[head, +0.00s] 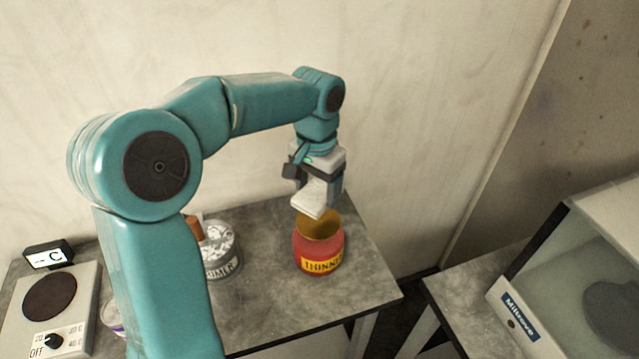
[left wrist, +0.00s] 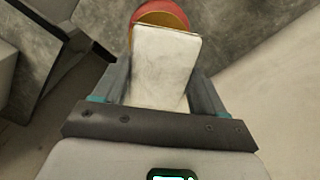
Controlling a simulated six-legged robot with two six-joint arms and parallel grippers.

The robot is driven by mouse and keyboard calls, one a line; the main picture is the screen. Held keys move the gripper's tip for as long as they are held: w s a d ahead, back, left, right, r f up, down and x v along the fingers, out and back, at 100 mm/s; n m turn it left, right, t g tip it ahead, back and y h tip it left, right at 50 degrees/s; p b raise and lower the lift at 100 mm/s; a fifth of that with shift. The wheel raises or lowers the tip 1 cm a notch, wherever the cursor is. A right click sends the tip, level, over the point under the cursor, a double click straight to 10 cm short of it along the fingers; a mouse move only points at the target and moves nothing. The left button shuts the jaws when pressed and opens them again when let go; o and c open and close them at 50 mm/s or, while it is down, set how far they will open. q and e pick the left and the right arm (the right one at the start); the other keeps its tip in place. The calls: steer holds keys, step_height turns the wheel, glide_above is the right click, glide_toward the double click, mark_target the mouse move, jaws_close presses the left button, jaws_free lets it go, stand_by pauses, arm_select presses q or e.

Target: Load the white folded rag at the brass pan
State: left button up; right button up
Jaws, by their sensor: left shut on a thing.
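My left gripper (head: 317,188) is shut on the white folded rag (head: 309,205), which points down from between its fingers. The rag also fills the middle of the left wrist view (left wrist: 164,65). Just below the rag's lower end is the brass pan (head: 322,228), a round dish on top of a red can (head: 311,256) with a yellow label reading THINN and more. The rag overlaps the pan's rim in both views; I cannot tell whether they touch. In the left wrist view, the pan (left wrist: 160,18) shows partly behind the rag's far end. My right gripper is out of view.
A grey labelled can (head: 222,262) with crumpled pale contents stands left of the red can. A hotplate (head: 75,310) with a dial is at the left. Bare table (head: 365,270) lies right of the red can. A glass-fronted box (head: 570,285) stands across a gap.

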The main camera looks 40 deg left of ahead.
arm_select(q)
steer(key=shift+f, duration=0.55)
steer(key=shift+d+f+b, duration=0.1)
steer(key=shift+f+b, duration=0.25)
steer(key=shift+b, duration=0.25)
step_height(320, 180, down, 4)
steer(key=b, duration=0.3)
steer(key=shift+f+b, duration=0.1)
steer(key=shift+b, duration=0.2)
steer(key=shift+s+d, duration=0.1)
steer(key=shift+s, duration=0.1)
steer(key=shift+w, duration=0.1)
